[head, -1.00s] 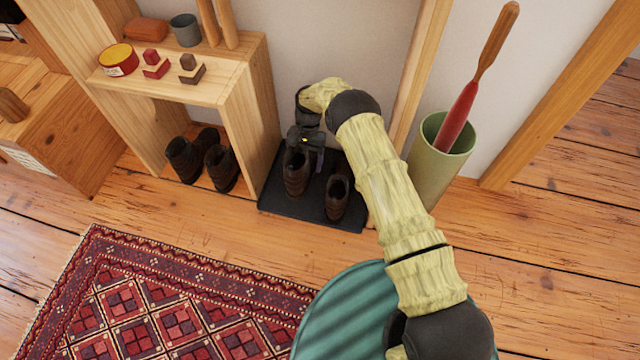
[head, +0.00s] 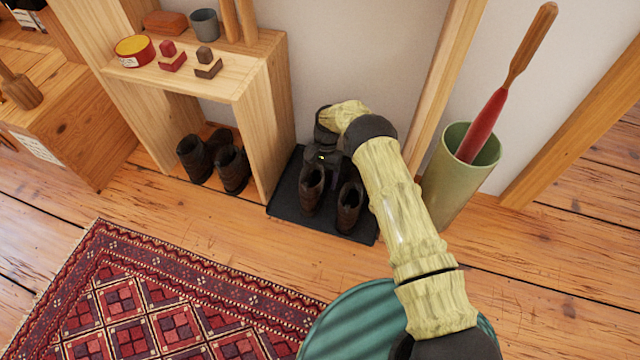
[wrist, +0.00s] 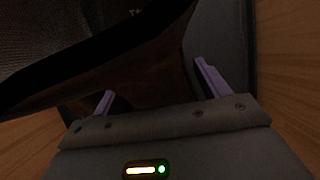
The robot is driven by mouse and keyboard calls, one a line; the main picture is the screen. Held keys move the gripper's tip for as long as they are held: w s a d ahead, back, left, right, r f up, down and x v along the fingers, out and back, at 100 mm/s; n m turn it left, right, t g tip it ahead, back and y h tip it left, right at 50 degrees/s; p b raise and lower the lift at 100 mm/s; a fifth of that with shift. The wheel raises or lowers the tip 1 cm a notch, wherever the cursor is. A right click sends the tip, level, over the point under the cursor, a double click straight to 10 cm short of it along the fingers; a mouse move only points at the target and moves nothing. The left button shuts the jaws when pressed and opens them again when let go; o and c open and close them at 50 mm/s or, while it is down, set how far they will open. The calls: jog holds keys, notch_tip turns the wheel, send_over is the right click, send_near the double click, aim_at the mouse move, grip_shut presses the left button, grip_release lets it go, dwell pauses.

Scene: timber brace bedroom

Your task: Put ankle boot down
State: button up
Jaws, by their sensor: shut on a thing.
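My gripper (head: 318,165) is shut on a dark brown ankle boot (head: 312,188) over the black mat (head: 287,208). The boot is upright, and its sole appears at or very near the mat; contact is not clear. In the wrist view my gripper's two purple fingers (wrist: 156,90) stand on either side of the brown boot (wrist: 150,70). A second, matching boot (head: 349,207) stands on the mat just to the right. My arm hides part of the mat's far right side.
A wooden shelf unit (head: 262,120) stands left of the mat, with another dark pair of boots (head: 232,170) in its lower opening. A green bin (head: 455,180) holding a red-and-wood handled tool stands right. A patterned rug (head: 150,300) lies in front.

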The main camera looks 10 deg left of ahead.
jog(key=shift+s+a+f+b, duration=0.2)
jog(key=shift+f+b, duration=0.35)
jog(key=shift+f, duration=0.3)
jog(key=shift+s+a+f+b, duration=0.15)
jog(key=shift+f+b, duration=0.4)
jog(key=shift+f, duration=0.3)
jog(key=shift+w, duration=0.15)
jog(key=shift+d+f, duration=0.1)
jog(key=o, duration=1.5)
jog(key=p+v, duration=0.6)
jog(key=v, duration=0.6)
